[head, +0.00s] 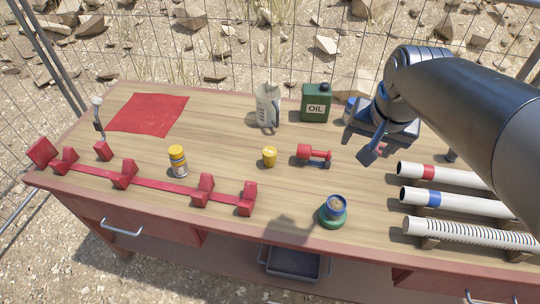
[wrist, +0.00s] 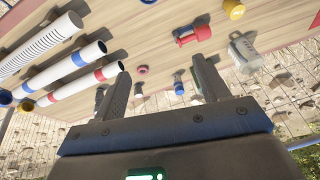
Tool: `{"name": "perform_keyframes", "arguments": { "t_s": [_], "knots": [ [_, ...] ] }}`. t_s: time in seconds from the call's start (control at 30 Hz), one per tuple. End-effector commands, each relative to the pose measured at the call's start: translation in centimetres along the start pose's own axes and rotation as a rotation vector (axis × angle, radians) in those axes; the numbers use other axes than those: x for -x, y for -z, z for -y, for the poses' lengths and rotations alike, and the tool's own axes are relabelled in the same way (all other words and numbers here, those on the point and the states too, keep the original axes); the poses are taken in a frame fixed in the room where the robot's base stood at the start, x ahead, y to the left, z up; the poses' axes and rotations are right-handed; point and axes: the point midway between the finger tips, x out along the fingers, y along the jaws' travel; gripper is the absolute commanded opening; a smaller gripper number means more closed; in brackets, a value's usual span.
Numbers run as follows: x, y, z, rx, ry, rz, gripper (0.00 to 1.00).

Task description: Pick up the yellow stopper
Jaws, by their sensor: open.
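A short yellow piece (head: 269,156) stands upright in the middle of the bench, left of a red spool-like piece (head: 314,154). It also shows at the top of the wrist view (wrist: 234,9). A round yellow-orange piece (wrist: 6,97) sits at the left edge of the wrist view, near the tubes. I cannot tell for sure which of the two is the stopper. My gripper (head: 371,152) is above the bench, right of the red spool. In the wrist view the fingers of my gripper (wrist: 160,68) are spread apart with nothing held between them.
Pale tubes (head: 447,203) lie on the right. A green oil can (head: 316,103) and a jug (head: 267,105) stand at the back. A blue tin on a green base (head: 333,210) is in front. A red rack (head: 150,185) is on the left. A wire fence runs behind.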

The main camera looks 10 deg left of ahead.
Motion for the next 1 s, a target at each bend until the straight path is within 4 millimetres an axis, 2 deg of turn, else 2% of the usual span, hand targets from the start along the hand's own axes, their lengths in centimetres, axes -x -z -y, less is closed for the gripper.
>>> {"name": "perform_keyframes", "arguments": {
  "t_s": [0.2, 0.37, 0.5, 0.8, 1.0],
  "knots": [
    [-3.7, 4.0, 4.9, -0.067, -0.006, 0.090, 0.68],
    [-7.1, 6.2, 8.8, -0.120, -0.022, 0.148, 0.68],
    [-10.6, 7.5, 12.4, -0.165, -0.044, 0.196, 0.68],
    [-18.8, 8.0, 20.1, -0.252, -0.110, 0.281, 0.68],
    [-22.1, 7.5, 22.9, -0.287, -0.140, 0.305, 0.68]
  ]
}}
